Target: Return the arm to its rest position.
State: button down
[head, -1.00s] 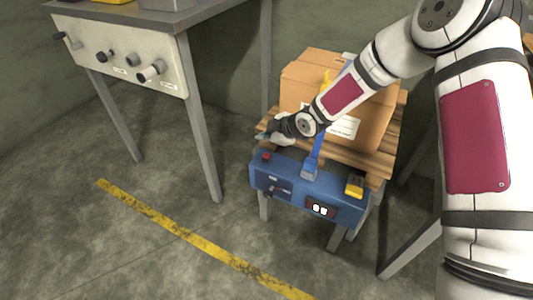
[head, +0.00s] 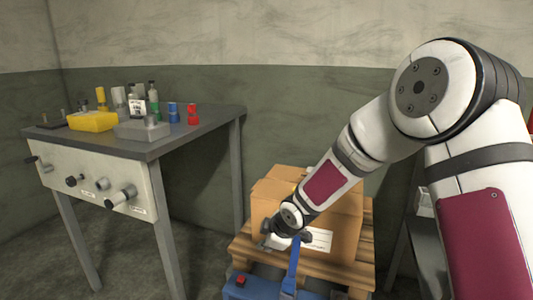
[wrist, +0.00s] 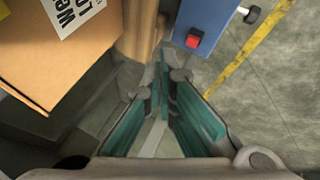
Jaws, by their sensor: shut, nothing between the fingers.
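My gripper (wrist: 163,80) shows in the wrist view with its two teal-padded fingers brought together at the tips and nothing between them. In the head view my gripper (head: 268,238) is in front of the cardboard box (head: 335,215), partly hidden by my own wrist. The box also fills the upper left of the wrist view (wrist: 50,75). A blue control unit (head: 255,288) with a red button lies below my gripper. Its corner and red button show at the top of the wrist view (wrist: 210,20), apart from the fingers.
The box sits on a wooden pallet (head: 355,272). A grey table (head: 200,130) with several bottles, a yellow bin (head: 92,122) and knobs on its front panel stands at the left. A yellow floor line (wrist: 245,55) crosses open concrete on the right of the wrist view.

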jog(key=s+d+r+m+g+h, duration=0.2)
jog(key=s+d+r+m+h, duration=0.45)
jog(key=s+d+r, duration=1.1)
jog(key=s+d+r+m+g+y, duration=0.15)
jog(key=s+m, duration=0.35)
jog(key=s, duration=1)
jog(key=s+r+m+g+y, duration=0.15)
jog(key=s+m, duration=0.45)
jog(key=s, duration=0.8)
notch_tip(320, 180, up, 31)
jog(key=t+p, duration=0.3)
jog(key=p, duration=2.6)
jog(key=shift+d+f+n+t, duration=0.15)
jog(key=shift+d+n+t, duration=0.15)
jog(key=shift+d+n, duration=0.05)
jog(key=shift+w+a, duration=0.1)
jog(key=shift+w, duration=0.05)
